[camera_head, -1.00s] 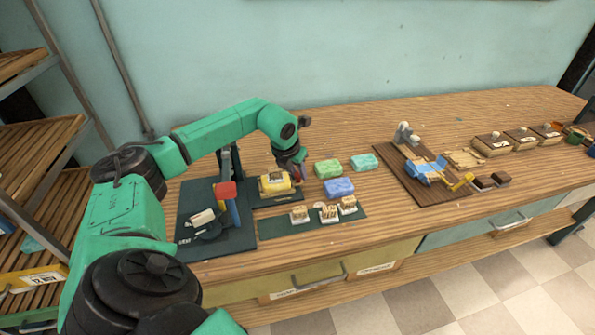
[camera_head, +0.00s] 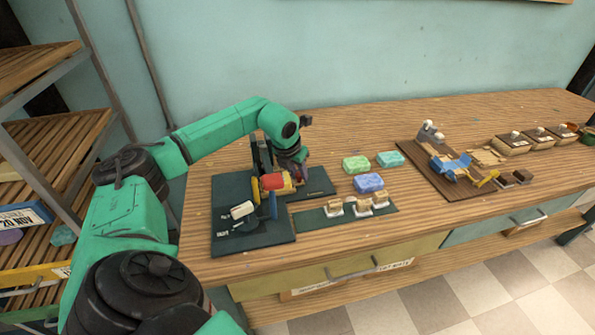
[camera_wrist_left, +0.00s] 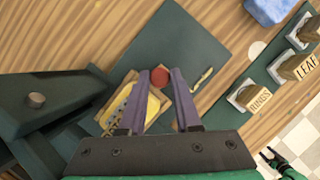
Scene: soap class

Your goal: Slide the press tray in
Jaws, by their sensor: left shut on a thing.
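A yellow soap (camera_wrist_left: 143,107) lies on the wooden press tray (camera_wrist_left: 118,88), next to the dark press arm in the left wrist view. In the head view, only bits of yellow show around the red block. My left gripper (camera_head: 299,163) is at the tray's right end. In the left wrist view its purple fingers (camera_wrist_left: 172,84) are shut at the tray's red knob (camera_wrist_left: 160,78). My right gripper is not in view.
Green, teal and blue soaps (camera_head: 369,182) lie right of the press. Several stamps (camera_head: 357,205) stand on a green mat (camera_head: 310,219) in front. A wooden board (camera_head: 440,185) with a blue device is farther right. Bare table lies behind the press.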

